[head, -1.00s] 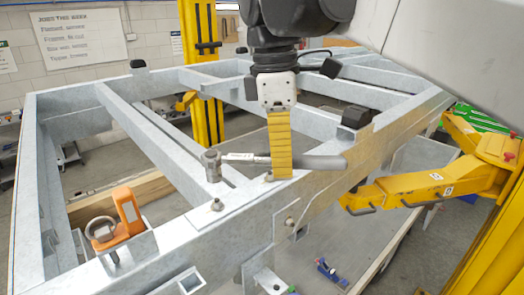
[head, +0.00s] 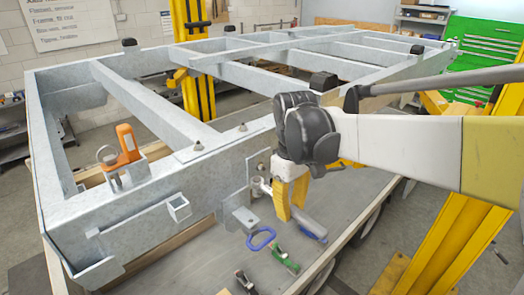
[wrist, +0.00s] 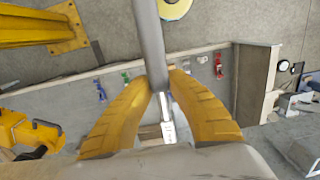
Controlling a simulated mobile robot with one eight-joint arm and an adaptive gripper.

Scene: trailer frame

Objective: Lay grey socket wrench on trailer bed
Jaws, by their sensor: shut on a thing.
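My gripper (head: 290,200) is shut on the grey socket wrench (head: 311,226), its yellow fingers around the handle. The wrench slants in the head view, its socket head at the left and its thick grey handle at the lower right. In the wrist view the handle (wrist: 150,40) passes between the fingertips (wrist: 160,84), and part of it is hidden by them. The trailer bed (head: 345,200) is the flat grey surface under the galvanised frame. The gripper and wrench are over the bed beside the frame's near side; the height gap is hard to tell.
The galvanised frame (head: 215,168) stands beside the wrench. A blue clamp (head: 262,238), a green one (head: 285,260) and a dark one (head: 246,283) lie on the bed nearby. An orange shackle-like item (head: 127,145) sits on the frame. A yellow post (head: 440,245) stands at right.

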